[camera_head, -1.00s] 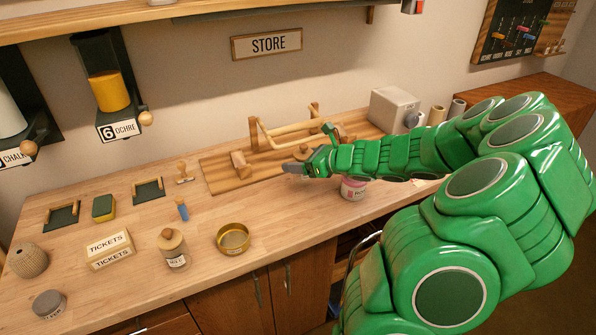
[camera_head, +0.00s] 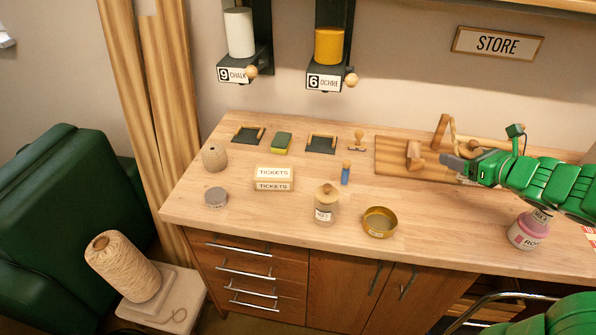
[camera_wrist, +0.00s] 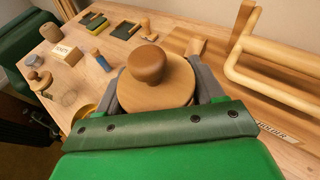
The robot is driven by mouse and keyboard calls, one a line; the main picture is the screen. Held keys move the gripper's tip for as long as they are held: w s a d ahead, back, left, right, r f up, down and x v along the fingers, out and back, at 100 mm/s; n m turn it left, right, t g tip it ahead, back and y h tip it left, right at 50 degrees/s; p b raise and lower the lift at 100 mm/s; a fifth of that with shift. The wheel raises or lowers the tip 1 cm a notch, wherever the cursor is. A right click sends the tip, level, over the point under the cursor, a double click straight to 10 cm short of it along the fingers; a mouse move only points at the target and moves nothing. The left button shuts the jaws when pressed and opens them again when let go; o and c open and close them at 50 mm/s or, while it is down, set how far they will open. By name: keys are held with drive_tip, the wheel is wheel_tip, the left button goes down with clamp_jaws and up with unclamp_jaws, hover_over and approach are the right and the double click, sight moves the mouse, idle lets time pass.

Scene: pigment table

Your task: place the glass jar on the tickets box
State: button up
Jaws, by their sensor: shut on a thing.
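A second wooden-lidded jar (camera_head: 325,206) and a brass dish (camera_head: 380,222) stand right of the box. A blue piece (camera_head: 346,174), a grey tin (camera_head: 215,197) and a twine ball (camera_head: 214,157) are near.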

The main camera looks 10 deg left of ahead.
drive_tip(key=s+a+r+n+g+y, duration=0.1)
drive_tip(key=a+r+n+g+y, duration=0.1)
drive_tip(key=a, duration=1)
drive_tip(key=s+a+r+n+g+y, duration=0.1)
drive_tip(key=a+r+n+g, duration=0.1)
drive_tip(key=a, duration=0.9)
drive_tip(key=s+a+r+n+g+y, duration=0.1)
drive_tip(key=s+a+n+g, duration=0.1)
drive_tip(key=s+a, duration=0.5)
drive_tip(key=s+a+r+n+g+y, duration=0.1)
drive_tip(key=s+a+r+n+g, duration=0.15)
drive_tip(key=a, duration=0.85)
hover_over(268, 171)
drive_tip(key=shift+f, duration=7)
drive_tip(key=shift+f, duration=0.1)
drive_tip(key=o, duration=1.2)
